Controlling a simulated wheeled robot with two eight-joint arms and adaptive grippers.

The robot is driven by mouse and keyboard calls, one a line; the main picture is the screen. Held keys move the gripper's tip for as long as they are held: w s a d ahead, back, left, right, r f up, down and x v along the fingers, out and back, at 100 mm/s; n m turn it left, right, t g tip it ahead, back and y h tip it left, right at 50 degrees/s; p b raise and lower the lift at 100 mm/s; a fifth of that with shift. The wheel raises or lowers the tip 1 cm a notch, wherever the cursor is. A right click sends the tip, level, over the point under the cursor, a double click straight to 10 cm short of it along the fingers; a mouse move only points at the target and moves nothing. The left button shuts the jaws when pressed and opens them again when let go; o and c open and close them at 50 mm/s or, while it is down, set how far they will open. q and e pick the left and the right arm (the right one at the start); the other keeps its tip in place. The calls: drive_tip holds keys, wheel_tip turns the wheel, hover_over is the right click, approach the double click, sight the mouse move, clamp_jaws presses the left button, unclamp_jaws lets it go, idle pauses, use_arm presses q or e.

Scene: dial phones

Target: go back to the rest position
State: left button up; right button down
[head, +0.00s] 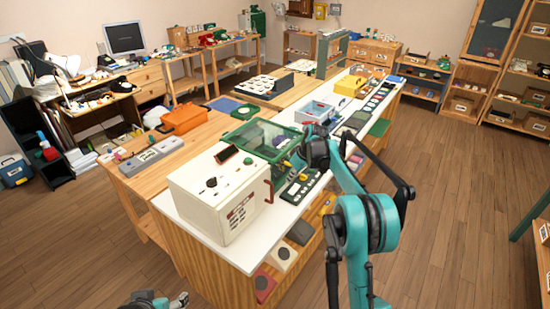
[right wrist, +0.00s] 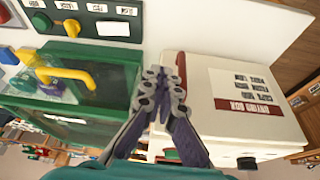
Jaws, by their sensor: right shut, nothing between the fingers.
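My right arm reaches up from the bottom right over the white-topped counter (head: 160,203). My right gripper (head: 291,166) is small and partly hidden by its own wrist in the head view. In the right wrist view its fingers (right wrist: 163,88) are together and hold nothing. They are between the green bin (right wrist: 88,70) and the cream box with a red label (right wrist: 235,100). A bit of my left arm shows at the bottom edge of the head view, with what may be the left gripper (head: 179,300); its fingers cannot be made out.
The cream box (head: 222,190) stands at the counter's near end, with the green clear-sided bin (head: 262,138) behind it. A black panel with buttons (head: 301,187) lies by the counter edge. An orange toolbox (head: 183,118) is on the wooden bench. The floor at right (head: 455,210) is clear.

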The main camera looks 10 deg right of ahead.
drive_tip(key=s+a+r+m+h+b, duration=0.1)
drive_tip(key=s+r, duration=0.3)
drive_tip(key=s, duration=0.3)
drive_tip(key=s+a+r+m+t+b, duration=0.1)
drive_tip(key=s+a+r+m, duration=0.15)
drive_tip(key=s, duration=0.45)
drive_tip(key=s+a+r+h+b, duration=0.1)
drive_tip(key=s+r, duration=0.3)
drive_tip(key=s, duration=0.3)
drive_tip(key=s+f+m+t, duration=0.1)
drive_tip(key=s+f, duration=0.3)
drive_tip(key=s, duration=0.7)
drive_tip(key=s+f+m+t+b, duration=0.1)
drive_tip(key=s+f+m, duration=0.2)
drive_tip(key=s, duration=0.7)
drive_tip(key=shift+s+a+f+t+h, duration=0.35)
drive_tip(key=shift+a+f, duration=0.1)
drive_tip(key=shift+f, duration=0.45)
